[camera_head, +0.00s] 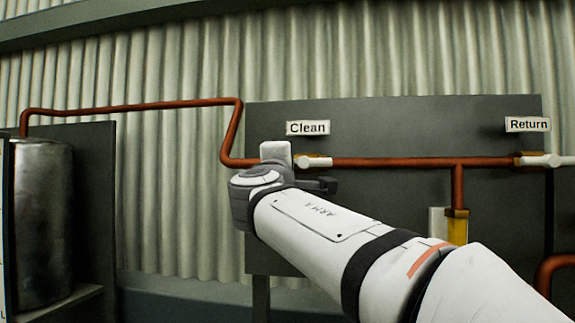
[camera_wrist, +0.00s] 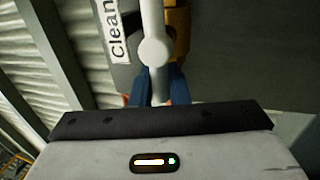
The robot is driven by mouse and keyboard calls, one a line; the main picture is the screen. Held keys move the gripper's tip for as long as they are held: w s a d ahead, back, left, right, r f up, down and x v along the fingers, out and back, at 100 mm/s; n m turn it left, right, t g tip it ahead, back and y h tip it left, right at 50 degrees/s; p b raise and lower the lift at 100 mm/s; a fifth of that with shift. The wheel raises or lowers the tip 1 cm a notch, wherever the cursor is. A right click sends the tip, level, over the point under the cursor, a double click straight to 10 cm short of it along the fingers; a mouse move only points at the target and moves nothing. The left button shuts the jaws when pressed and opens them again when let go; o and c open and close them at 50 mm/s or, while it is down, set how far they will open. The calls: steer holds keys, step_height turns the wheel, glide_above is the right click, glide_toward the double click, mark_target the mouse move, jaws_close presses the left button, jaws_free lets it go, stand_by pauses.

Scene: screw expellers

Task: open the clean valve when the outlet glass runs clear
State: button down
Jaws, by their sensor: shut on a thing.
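The clean valve has a white lever (camera_head: 316,162) below the "Clean" sign (camera_head: 307,128) and lies level, along the copper pipe. In the wrist view the lever (camera_wrist: 153,50) runs between the blue fingers of my gripper (camera_wrist: 160,78), which is shut on its end. In the head view my wrist covers the gripped end. The outlet glass (camera_head: 457,230) hangs under the branch pipe, partly behind my arm. What shows of it is amber yellow, not clear.
The return valve's white lever (camera_head: 546,160) lies level under the "Return" sign (camera_head: 528,124) at the right. A dark panel (camera_head: 400,125) backs the pipes. A dark metal drum (camera_head: 42,220) stands at the left. Free room lies between drum and panel.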

steer(key=c, duration=1.5)
jaws_free()
steer(key=shift+o, duration=0.2)
steer(key=b+v, duration=0.1)
steer(key=v, duration=0.6)
steer(key=shift+s, duration=0.4)
steer(key=shift+f, duration=0.2)
